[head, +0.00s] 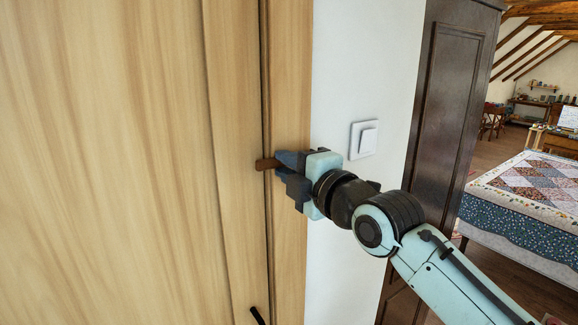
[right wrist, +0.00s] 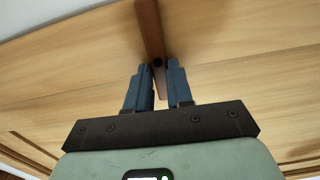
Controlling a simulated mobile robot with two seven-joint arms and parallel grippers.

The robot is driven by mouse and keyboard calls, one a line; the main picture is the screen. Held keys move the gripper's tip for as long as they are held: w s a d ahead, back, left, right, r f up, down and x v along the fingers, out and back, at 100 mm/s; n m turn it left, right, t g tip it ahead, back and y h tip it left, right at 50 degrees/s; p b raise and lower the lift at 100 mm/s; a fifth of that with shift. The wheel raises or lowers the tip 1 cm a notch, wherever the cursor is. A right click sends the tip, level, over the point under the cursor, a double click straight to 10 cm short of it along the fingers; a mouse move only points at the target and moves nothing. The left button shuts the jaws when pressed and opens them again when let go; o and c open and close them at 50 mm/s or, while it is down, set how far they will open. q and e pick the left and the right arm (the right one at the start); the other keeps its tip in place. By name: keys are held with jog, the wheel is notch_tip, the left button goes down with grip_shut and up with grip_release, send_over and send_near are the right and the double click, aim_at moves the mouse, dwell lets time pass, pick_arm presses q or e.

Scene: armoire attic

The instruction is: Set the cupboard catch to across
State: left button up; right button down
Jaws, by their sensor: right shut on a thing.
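The cupboard catch (head: 267,164) is a small brown wooden bar on the pale wood cupboard front. In the head view it lies roughly level, its left end reaching over the dark vertical seam; its right part is hidden by the gripper. In the right wrist view the catch (right wrist: 149,28) runs up from between the fingertips. My right gripper (head: 281,164) is shut on the catch, with its dark blue fingers close to the wood. The fingers also show in the right wrist view (right wrist: 159,72). My left gripper is not in view.
A dark handle (head: 257,315) sits low on the cupboard front. A light switch (head: 364,139) is on the white wall just right of my gripper. A dark wooden wardrobe (head: 446,120) stands farther right, then a bed with a patchwork quilt (head: 530,190).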

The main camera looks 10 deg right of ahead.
jog(key=shift+n, duration=0.3)
dwell(0.4)
jog(key=c, duration=1)
grip_release()
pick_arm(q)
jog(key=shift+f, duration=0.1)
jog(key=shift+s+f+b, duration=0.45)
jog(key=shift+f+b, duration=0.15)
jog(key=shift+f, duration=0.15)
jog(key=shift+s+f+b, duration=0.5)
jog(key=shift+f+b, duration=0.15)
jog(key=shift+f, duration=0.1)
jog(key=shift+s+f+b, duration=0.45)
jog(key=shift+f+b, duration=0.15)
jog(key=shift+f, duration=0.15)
pick_arm(e)
jog(key=v, duration=1.3)
jog(key=shift+s, duration=0.1)
